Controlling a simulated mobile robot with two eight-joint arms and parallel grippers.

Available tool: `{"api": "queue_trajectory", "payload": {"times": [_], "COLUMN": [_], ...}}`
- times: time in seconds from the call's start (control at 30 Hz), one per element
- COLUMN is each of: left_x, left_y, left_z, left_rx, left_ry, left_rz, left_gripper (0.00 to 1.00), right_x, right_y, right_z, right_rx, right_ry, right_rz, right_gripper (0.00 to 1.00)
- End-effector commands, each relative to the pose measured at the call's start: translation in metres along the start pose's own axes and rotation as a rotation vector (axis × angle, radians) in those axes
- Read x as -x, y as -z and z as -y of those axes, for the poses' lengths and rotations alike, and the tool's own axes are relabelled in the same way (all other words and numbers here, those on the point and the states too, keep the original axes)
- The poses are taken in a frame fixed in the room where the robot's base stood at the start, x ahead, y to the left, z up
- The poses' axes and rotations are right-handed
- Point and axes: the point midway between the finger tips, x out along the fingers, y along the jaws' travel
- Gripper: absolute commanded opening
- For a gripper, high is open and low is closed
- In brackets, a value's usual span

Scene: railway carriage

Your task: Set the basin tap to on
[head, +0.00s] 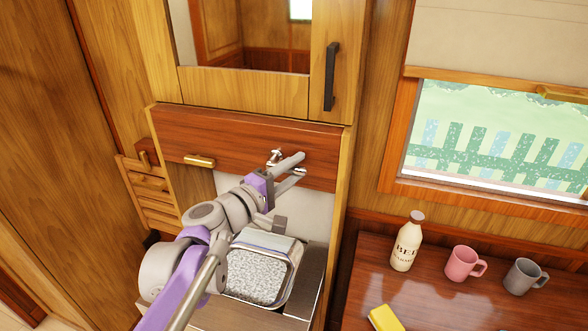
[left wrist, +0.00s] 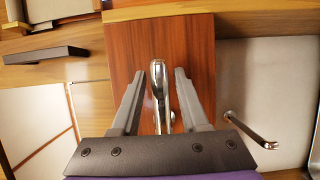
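The chrome basin tap (head: 275,155) is mounted on the reddish wood panel above the basin. In the head view my left gripper (head: 295,164) is at the tap and hides part of it. In the left wrist view the tap's upright chrome lever (left wrist: 158,78) shows between the two fingers of my left gripper (left wrist: 158,88). The fingers are open, with a gap on each side of the lever. A thin chrome spout (left wrist: 252,132) sticks out to the right there. The metal basin (head: 290,272), with a speckled inside, is below my left arm. My right gripper is not in view.
A mirror cabinet with a black handle (head: 331,77) is above the panel. A brass handle (head: 200,160) is left of the tap. On the table at right are a cream bottle (head: 406,246), a pink mug (head: 461,264), a grey mug (head: 522,276) and a yellow block (head: 385,318).

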Motion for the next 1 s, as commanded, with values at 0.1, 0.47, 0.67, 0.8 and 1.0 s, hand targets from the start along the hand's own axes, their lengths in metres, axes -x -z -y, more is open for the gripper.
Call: {"api": "queue_trajectory", "payload": {"times": [0.1,0.47,0.67,0.8,1.0], "left_x": [0.0002,0.0003,0.0004,0.0004,0.0004], "left_y": [0.0001,0.0002,0.0002,0.0002,0.0002], "left_z": [0.0,-0.0001,-0.0001,-0.0001,-0.0001], "left_rx": [0.0,0.0,0.0,0.0,0.0], "left_ry": [0.0,0.0,0.0,0.0,0.0], "left_rz": [0.0,0.0,0.0,0.0,0.0], "left_gripper": [0.21,0.0,0.0,0.0,0.0], "right_x": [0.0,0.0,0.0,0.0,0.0], "right_y": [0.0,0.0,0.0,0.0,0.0], "right_z": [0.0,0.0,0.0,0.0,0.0], "right_rx": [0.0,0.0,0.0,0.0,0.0], "right_ry": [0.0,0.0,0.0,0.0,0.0], "right_rz": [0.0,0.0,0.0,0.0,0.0], "right_gripper": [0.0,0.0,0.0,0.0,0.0]}}
